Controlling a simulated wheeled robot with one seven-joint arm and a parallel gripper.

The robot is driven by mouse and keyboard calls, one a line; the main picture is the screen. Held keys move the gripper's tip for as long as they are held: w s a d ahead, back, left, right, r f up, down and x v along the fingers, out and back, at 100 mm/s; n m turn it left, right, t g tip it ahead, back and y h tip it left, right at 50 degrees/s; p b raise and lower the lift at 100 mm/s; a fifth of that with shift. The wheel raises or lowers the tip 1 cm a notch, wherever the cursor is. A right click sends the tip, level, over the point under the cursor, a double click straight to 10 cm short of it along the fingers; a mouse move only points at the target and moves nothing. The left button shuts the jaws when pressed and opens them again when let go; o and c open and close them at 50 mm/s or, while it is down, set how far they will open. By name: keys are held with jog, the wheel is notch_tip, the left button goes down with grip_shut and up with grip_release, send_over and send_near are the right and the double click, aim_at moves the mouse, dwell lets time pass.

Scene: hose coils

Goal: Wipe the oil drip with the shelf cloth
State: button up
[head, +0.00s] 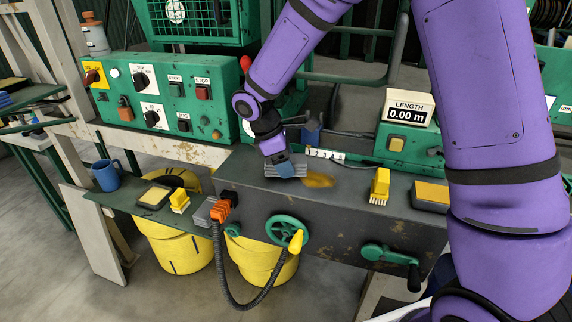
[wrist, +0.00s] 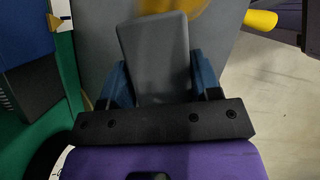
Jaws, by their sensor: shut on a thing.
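The grey folded cloth (head: 290,171) is in my gripper (head: 284,166) at the top of the dark metal bench, just left of the oil drip. In the wrist view the cloth (wrist: 155,60) sits between the two blue fingers of my gripper (wrist: 160,75), which are shut on it. The oil drip (head: 319,180) is a brownish-yellow patch on the bench top, close to the cloth's right side. It also shows in the wrist view as a yellow-brown smear (wrist: 160,6) beyond the cloth's far end. I cannot tell whether the cloth touches the bench.
A yellow block-shaped brush (head: 380,186) stands right of the drip. A green control panel (head: 165,95) and a length display (head: 407,108) stand behind. A blue mug (head: 106,175) is on the left shelf. A green handwheel (head: 287,231) projects from the bench front.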

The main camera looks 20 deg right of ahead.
jog(key=shift+r, duration=3.1)
